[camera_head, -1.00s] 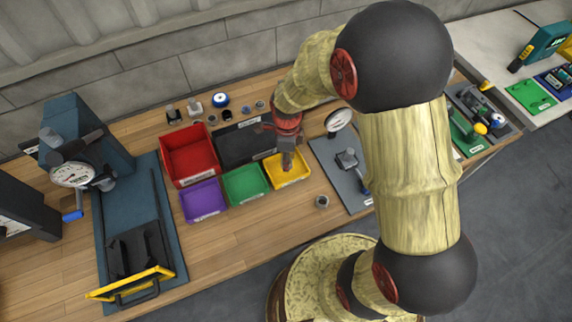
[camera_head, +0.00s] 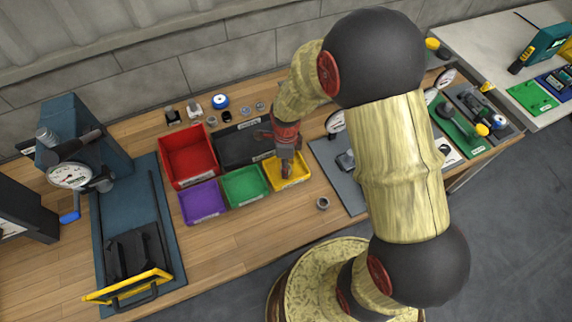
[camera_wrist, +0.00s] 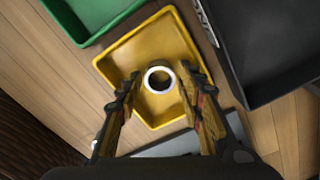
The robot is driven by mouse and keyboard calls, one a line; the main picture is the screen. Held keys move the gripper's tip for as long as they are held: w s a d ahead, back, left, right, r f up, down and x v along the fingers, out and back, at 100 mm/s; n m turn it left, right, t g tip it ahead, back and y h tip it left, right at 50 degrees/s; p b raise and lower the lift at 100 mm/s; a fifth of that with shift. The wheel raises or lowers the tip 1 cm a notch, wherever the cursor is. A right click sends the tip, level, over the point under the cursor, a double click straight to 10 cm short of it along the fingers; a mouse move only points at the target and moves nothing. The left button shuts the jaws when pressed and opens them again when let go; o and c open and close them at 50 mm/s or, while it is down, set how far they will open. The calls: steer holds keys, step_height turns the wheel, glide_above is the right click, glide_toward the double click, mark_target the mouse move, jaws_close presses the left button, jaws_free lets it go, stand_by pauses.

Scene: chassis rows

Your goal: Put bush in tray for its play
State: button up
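The yellow tray (camera_head: 302,175) is the right one of the small front trays on the wooden bench. My gripper (camera_head: 285,174) points down over it. In the wrist view the yellow tray (camera_wrist: 128,60) lies under my fingers. A pale ring-shaped bush (camera_wrist: 159,79) with a dark hole shows within the tray's outline, between my fingertips. My gripper (camera_wrist: 160,76) is open, with a gap on each side of the ring. The bush appears to rest in the tray; its exact height is hard to tell. Another small ring (camera_head: 323,203) stands on the bench in front of the tray.
The front bench strip is mostly clear.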

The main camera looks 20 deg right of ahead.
steer(key=shift+o, duration=0.8)
steer(key=s+r+n+t+p, duration=0.15)
steer(key=r+n, duration=0.25)
steer(key=r, duration=0.5)
steer(key=s+r+n, duration=0.3)
steer(key=r, duration=0.7)
steer(key=s+r+n+t+p, duration=0.15)
steer(key=r+n, duration=0.25)
steer(key=r, duration=0.5)
steer(key=s+d+r+n+t, duration=0.1)
steer(key=s+r+n+t, duration=0.1)
steer(key=s+r+n, duration=0.5)
steer(key=s+n, duration=0.4)
steer(key=n, duration=0.1)
steer(key=shift+d+r+t, duration=0.15)
steer(key=shift+r+t, duration=0.15)
steer(key=shift+r, duration=0.1)
steer(key=shift+s, duration=0.1)
